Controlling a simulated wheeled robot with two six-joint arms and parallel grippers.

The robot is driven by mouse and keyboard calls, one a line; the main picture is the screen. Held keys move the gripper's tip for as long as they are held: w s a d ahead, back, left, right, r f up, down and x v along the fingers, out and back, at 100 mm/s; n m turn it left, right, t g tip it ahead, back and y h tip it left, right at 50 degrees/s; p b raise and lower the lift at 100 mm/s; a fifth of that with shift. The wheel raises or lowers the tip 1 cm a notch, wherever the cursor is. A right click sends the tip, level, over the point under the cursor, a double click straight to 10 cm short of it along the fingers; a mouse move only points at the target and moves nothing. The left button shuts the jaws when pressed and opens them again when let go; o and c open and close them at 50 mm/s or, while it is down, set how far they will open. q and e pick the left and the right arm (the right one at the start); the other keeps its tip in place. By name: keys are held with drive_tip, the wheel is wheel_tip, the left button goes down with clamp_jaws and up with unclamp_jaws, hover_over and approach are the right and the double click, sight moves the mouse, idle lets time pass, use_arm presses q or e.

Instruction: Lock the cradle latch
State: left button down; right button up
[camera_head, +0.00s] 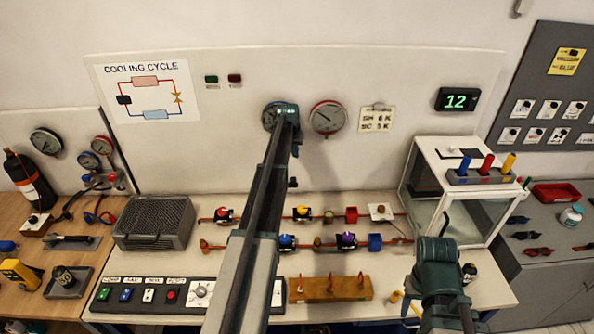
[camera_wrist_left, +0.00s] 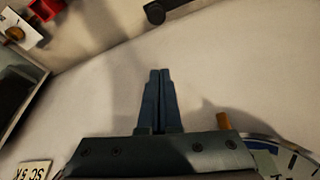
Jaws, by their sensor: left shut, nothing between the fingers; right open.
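I cannot pick out the cradle latch for certain in either view. My left gripper (camera_head: 286,112) is raised in front of the white back panel, beside two round gauges. In the left wrist view its dark fingers (camera_wrist_left: 160,98) are shut together with nothing between them, pointing along the panel. A small orange peg (camera_wrist_left: 222,121) and part of a gauge face (camera_wrist_left: 292,158) show beside the gripper. A black round knob (camera_wrist_left: 156,14) lies beyond the fingertips. My right gripper (camera_head: 437,258) is low at the right of the bench, before the glass-sided box; its fingertips are hard to see.
The white-framed box (camera_head: 462,190) stands at the bench's right, with coloured cylinders on top. Pipes with coloured valves cross the middle. A switch panel (camera_head: 150,295) and a wooden block (camera_head: 330,289) lie in front. A grey finned unit (camera_head: 155,223) stands left. My left arm crosses above the bench.

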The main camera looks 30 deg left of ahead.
use_arm(q)
drive_tip(key=shift+f, duration=0.1)
drive_tip(key=d+b+x, duration=0.1)
drive_tip(key=b+x, duration=0.9)
drive_tip(key=s, duration=0.4)
drive_tip(key=shift+p, duration=0.3)
drive_tip(key=shift+s+d, duration=0.1)
drive_tip(key=shift+s, duration=0.05)
